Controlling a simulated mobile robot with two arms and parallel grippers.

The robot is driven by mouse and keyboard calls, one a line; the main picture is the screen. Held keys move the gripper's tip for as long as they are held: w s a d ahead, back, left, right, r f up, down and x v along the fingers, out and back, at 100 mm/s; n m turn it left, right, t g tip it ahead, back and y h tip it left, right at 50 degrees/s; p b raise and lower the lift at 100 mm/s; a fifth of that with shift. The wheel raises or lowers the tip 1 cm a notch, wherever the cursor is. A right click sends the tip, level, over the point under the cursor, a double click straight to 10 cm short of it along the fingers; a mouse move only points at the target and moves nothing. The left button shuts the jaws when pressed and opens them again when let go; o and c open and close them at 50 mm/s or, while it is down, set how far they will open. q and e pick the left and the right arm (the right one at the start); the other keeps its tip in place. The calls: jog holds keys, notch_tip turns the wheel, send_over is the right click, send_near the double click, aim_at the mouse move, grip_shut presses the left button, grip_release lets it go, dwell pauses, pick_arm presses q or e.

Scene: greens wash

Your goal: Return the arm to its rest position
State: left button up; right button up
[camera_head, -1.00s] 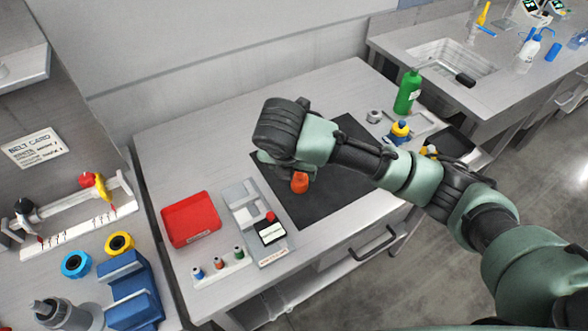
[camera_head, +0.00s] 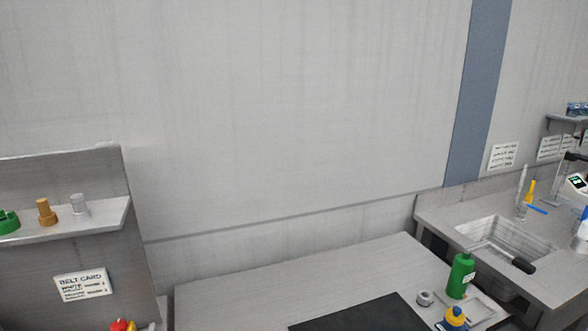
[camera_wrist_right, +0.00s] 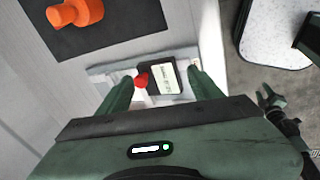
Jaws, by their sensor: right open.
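My right gripper (camera_wrist_right: 157,84) shows in the right wrist view with its two green fingers spread apart. Nothing is held between them. Beyond the fingertips, apart from them, lies a black box with a white label (camera_wrist_right: 166,78) and a red knob (camera_wrist_right: 142,81) beside it. An orange object (camera_wrist_right: 75,12) lies on the black mat (camera_wrist_right: 120,38) at upper left. My right arm does not show in the head view. My left gripper is in neither view.
In the head view the bench (camera_head: 235,298) carries the black mat, a green bottle (camera_head: 460,276) and a yellow-and-blue item (camera_head: 455,318). A sink (camera_head: 505,238) is at right. A shelf (camera_head: 75,222) with small fittings is at left.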

jog(key=s+d+f+m+h, duration=0.1)
jog(key=s+d+f+m, duration=0.2)
jog(key=s+d+m, duration=0.55)
jog(key=s+d+f+m+h, duration=0.1)
jog(key=s+d+f+m, duration=0.3)
jog(key=s+d+m, duration=0.5)
notch_tip(320, 180, down, 26)
jog(key=a+g+b, duration=0.1)
jog(key=a+b, duration=0.1)
jog(key=s+d+f+g+b, duration=0.1)
jog(key=s+d+f+b, duration=0.1)
jog(key=s+f, duration=1.4)
notch_tip(320, 180, down, 3)
jog(key=shift+s+d+f, duration=0.1)
jog(key=shift+s+d, duration=0.15)
jog(key=shift+d, duration=0.45)
jog(key=shift+m, duration=0.25)
